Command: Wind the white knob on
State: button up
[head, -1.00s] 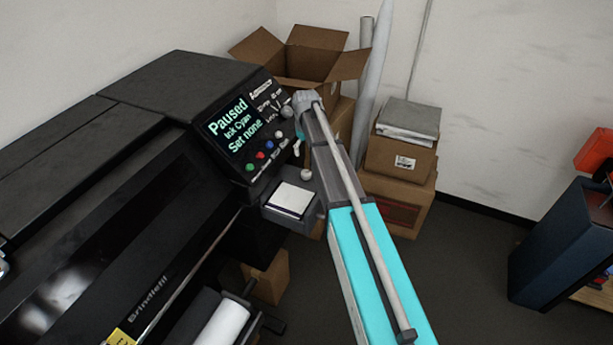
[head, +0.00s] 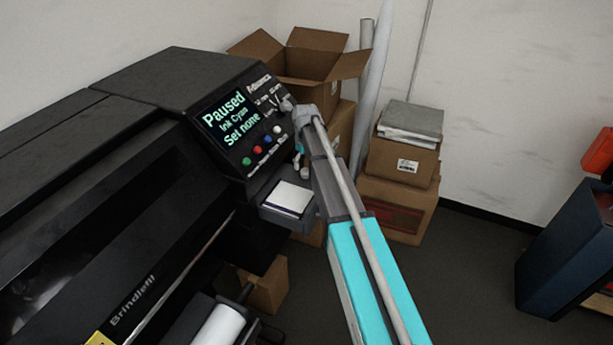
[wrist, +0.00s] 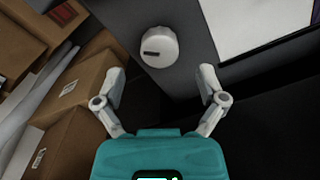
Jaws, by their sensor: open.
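The white knob (wrist: 160,47) is round with a dark pointer slot. In the wrist view it sits on a dark grey surface beside a white pad (wrist: 262,22). My gripper (wrist: 161,76) is open and empty. Its two pale fingers are spread in front of the knob, one towards each side, and the knob lies beyond the gap between the tips, apart from them. In the head view my arm reaches to the right end of the black printer (head: 165,80), by its control panel; the fingers and knob are small and partly hidden there.
The panel screen (head: 228,118) reads "Paused, Ink Cyan, Set none", above several coloured buttons. A grey ledge with a white pad (head: 288,197) juts out below. Cardboard boxes (head: 398,190) and rolls stand close behind my arm.

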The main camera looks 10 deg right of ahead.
aim_at(306, 170)
jog(key=shift+f+b, duration=1.75)
jog(key=shift+f, duration=0.25)
jog(key=c, duration=1)
jog(key=shift+d, duration=0.2)
jog(key=shift+c, duration=0.7)
jog(key=shift+a, duration=0.15)
jog(key=shift+m, duration=0.3)
jog(key=shift+m, duration=2.6)
